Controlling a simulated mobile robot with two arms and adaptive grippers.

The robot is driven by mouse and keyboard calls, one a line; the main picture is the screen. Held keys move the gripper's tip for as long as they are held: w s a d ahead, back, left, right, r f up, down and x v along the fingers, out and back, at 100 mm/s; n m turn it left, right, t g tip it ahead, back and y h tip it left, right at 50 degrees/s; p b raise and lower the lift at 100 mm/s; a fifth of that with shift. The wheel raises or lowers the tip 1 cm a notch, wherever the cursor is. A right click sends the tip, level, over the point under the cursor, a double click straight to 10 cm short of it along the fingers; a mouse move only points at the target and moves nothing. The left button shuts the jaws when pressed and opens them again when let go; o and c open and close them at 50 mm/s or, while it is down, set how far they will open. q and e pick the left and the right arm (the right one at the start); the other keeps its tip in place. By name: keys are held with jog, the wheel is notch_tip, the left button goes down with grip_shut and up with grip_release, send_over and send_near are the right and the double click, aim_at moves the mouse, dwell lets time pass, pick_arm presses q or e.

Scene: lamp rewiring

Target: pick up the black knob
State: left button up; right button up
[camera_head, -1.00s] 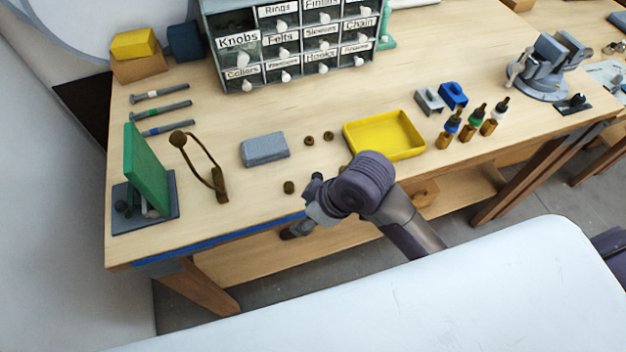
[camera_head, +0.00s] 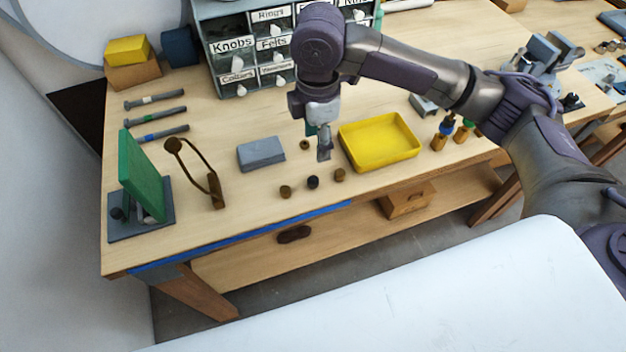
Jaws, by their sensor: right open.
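The black knob (camera_head: 313,182) stands on the wooden bench near its front edge, between two brown knobs (camera_head: 285,191) and (camera_head: 340,174). Another brown knob (camera_head: 304,145) stands further back, just left of my gripper. My right gripper (camera_head: 324,155) points down above the bench, behind and slightly right of the black knob in the picture. It is open, holds nothing and is apart from the knob. The fingers are small and seen nearly edge-on. My left gripper is not in view.
A grey block (camera_head: 261,153) lies left of the knobs and a yellow tray (camera_head: 378,143) lies right. A bent brass lamp arm (camera_head: 205,175) and a green panel (camera_head: 143,175) stand further left. A labelled drawer cabinet (camera_head: 235,60) stands at the back.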

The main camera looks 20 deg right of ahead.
jog(key=p, duration=0.1)
send_over(312, 180)
jog(key=d, duration=0.1)
notch_tip(312, 180, down, 7)
jog(key=shift+f, duration=0.1)
jog(key=f+p, duration=0.1)
jog(key=f, duration=0.1)
jog(key=a+f+p, duration=0.1)
jog(key=f, duration=0.1)
jog(key=shift+f, duration=0.75)
jog(key=c, duration=0.9)
